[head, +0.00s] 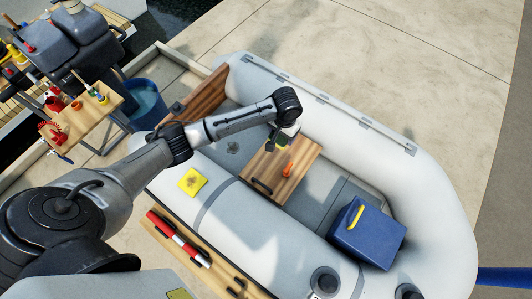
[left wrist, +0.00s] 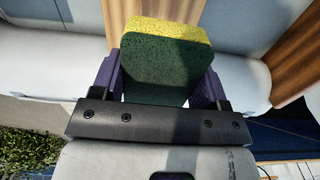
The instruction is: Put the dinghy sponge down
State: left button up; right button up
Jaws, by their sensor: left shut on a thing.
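My left gripper (head: 283,143) reaches over the inflatable dinghy (head: 365,125), above the far part of its wooden seat (head: 300,177). It is shut on the dinghy sponge (left wrist: 165,68), a block with a dark green face and a yellow layer, held between the two fingers in the left wrist view. In the head view only a small yellow bit of the sponge (head: 281,148) shows under the gripper. I cannot tell whether the sponge touches the seat. My right gripper is not in view.
An orange item (head: 287,169) lies on the seat, close to the gripper. A blue box (head: 368,240) with a yellow handle sits in the dinghy. A yellow patch (head: 192,181) is on the near tube. A blue bucket (head: 146,102) and a cluttered wooden table (head: 88,118) stand left.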

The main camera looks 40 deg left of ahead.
pick_arm(q)
jog(key=s+a+f, duration=0.4)
jog(key=f, duration=0.5)
jog(key=b, duration=0.2)
send_over(265, 161)
notch_tip(265, 161, down, 6)
jog(key=shift+s+f, duration=0.1)
jog(key=shift+f+b, duration=0.9)
jog(key=shift+f, duration=1.15)
jog(key=shift+f, duration=0.1)
jog(key=o, duration=0.8)
